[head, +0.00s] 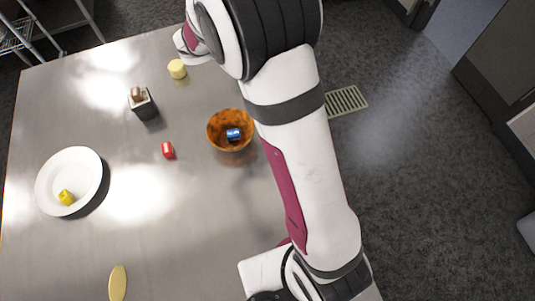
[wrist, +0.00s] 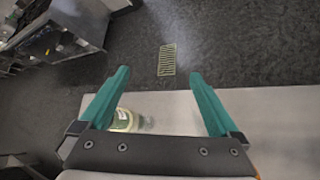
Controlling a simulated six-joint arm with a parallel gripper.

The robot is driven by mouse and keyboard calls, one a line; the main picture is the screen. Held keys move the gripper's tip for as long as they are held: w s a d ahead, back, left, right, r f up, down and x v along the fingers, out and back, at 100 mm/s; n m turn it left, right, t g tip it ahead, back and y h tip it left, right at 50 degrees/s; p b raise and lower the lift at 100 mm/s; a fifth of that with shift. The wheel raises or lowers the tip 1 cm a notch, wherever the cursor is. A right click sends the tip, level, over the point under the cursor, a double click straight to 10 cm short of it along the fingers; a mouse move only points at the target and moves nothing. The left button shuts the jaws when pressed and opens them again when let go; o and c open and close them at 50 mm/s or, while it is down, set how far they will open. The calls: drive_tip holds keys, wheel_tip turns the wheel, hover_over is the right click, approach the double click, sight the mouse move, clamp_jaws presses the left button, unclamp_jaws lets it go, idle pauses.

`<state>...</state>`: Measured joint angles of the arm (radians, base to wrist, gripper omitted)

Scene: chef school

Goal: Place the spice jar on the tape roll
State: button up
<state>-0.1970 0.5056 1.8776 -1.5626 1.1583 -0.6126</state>
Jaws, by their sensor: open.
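My gripper (wrist: 158,76) shows in the wrist view with its two teal fingers wide apart and nothing between their tips. A jar-like container (wrist: 123,121) with a green and pale label, possibly the spice jar, stands on the table just inside the left finger, which partly covers it. I cannot pick it out in the head view, where my arm covers part of the table. A short pale-yellow cylinder (head: 177,68) stands at the table's far side in the head view. I cannot tell whether it is the tape roll. My gripper's fingers are hidden in the head view.
The metal table (head: 120,235) holds a white plate (head: 84,161) with a yellow item (head: 66,197), a dark holder (head: 144,106), a red item (head: 168,150), an orange bowl (head: 217,141) with a blue item (head: 233,134), and a flat yellowish piece (head: 118,283). A floor grate (wrist: 167,60) lies beyond the table edge.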

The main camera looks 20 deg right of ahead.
drive_tip(key=s+d+r+m+g+y, duration=0.1)
drive_tip(key=s+r+m+g+y, duration=0.15)
drive_tip(key=s+m, duration=0.65)
drive_tip(key=s+a+m+g+y, duration=0.1)
drive_tip(key=s+a+m+y, duration=0.3)
drive_tip(key=s, duration=0.7)
drive_tip(key=s+a+m+g+y, duration=0.1)
drive_tip(key=s+a+m+y, duration=0.4)
drive_tip(key=s+a+m, duration=0.3)
drive_tip(key=s+a, duration=0.1)
drive_tip(key=s, duration=0.3)
drive_tip(key=shift+s+a, duration=0.3)
